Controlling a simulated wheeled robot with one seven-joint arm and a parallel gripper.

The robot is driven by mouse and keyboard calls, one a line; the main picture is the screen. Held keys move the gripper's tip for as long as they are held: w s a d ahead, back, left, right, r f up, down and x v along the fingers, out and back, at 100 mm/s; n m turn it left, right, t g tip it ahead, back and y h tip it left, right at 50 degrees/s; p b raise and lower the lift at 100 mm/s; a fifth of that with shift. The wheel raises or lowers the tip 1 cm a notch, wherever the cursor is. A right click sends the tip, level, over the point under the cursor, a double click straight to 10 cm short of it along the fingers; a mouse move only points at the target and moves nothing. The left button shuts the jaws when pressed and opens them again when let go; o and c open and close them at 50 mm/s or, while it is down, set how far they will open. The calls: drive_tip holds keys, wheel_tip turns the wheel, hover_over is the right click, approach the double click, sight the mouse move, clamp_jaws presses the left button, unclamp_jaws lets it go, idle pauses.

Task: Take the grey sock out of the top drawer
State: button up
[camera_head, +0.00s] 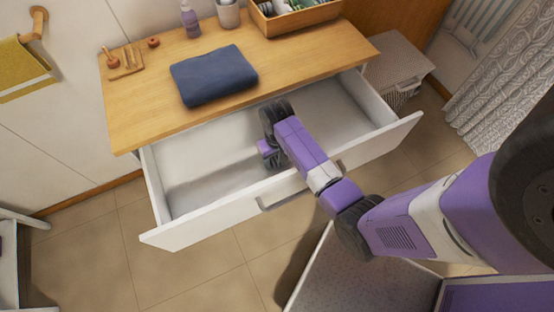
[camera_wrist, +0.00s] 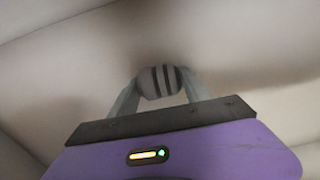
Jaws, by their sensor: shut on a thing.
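The top drawer (camera_head: 215,160) is pulled open under the wooden top; its white interior looks otherwise empty where I can see it. My arm reaches over the drawer front and down into the drawer. In the wrist view, my gripper (camera_wrist: 161,84) is shut on the grey sock (camera_wrist: 148,82), a small rolled grey bundle with dark stripes, held between the fingertips. The sock and fingertips are hidden by my arm in the head view. I cannot tell whether the sock touches the drawer floor.
The wooden top (camera_head: 300,62) holds a folded blue cloth (camera_head: 213,74), a purple bottle (camera_head: 190,20), a cup (camera_head: 228,14) and a wooden box (camera_head: 297,17). The drawer front (camera_head: 215,213) is a raised edge beneath my arm. A grey lidded bin (camera_head: 398,62) stands at right.

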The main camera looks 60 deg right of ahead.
sight(277, 157)
drive_tip(key=shift+r, duration=0.1)
wheel_tip(277, 157, up, 20)
drive_tip(key=p, duration=0.4)
